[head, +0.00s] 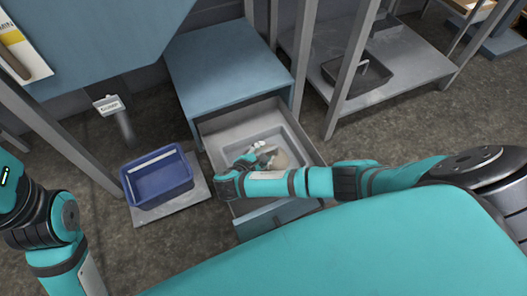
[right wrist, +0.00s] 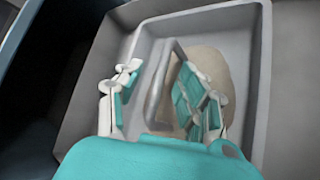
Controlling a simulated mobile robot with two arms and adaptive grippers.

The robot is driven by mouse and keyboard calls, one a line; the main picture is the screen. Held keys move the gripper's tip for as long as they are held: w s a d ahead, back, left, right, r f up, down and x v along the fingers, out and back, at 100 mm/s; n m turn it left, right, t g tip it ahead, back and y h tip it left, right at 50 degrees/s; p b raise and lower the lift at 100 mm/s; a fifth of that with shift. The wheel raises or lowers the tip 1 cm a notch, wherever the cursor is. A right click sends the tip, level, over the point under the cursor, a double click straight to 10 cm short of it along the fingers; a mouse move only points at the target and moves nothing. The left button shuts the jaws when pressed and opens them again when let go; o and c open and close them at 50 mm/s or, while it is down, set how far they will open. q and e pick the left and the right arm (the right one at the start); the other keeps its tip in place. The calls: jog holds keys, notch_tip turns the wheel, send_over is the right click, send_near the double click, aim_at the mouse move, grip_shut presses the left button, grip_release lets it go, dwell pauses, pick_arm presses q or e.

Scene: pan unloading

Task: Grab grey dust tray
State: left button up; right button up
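The grey dust tray (head: 295,136) lies inside the open drawer of a blue-topped cabinet, with a beige patch on its floor. In the right wrist view the tray (right wrist: 248,70) fills the middle, and a raised grey bar (right wrist: 158,85) stands left of the beige patch (right wrist: 212,68). My right gripper (head: 262,153) reaches into the drawer. In the right wrist view its fingers (right wrist: 155,60) are apart, one on each side of the bar; I cannot tell whether they touch it. My left arm shows at the left edge, but its gripper is not visible.
A blue bin (head: 158,180) stands on a grey slab left of the drawer. The blue cabinet top (head: 225,65) is bare. A metal shelf (head: 410,55) holding a dark pan (head: 358,75) stands at the upper right.

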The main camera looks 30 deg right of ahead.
jog(key=shift+d, duration=0.1)
grip_shut()
jog(key=shift+w+r, duration=0.1)
dwell(0.6)
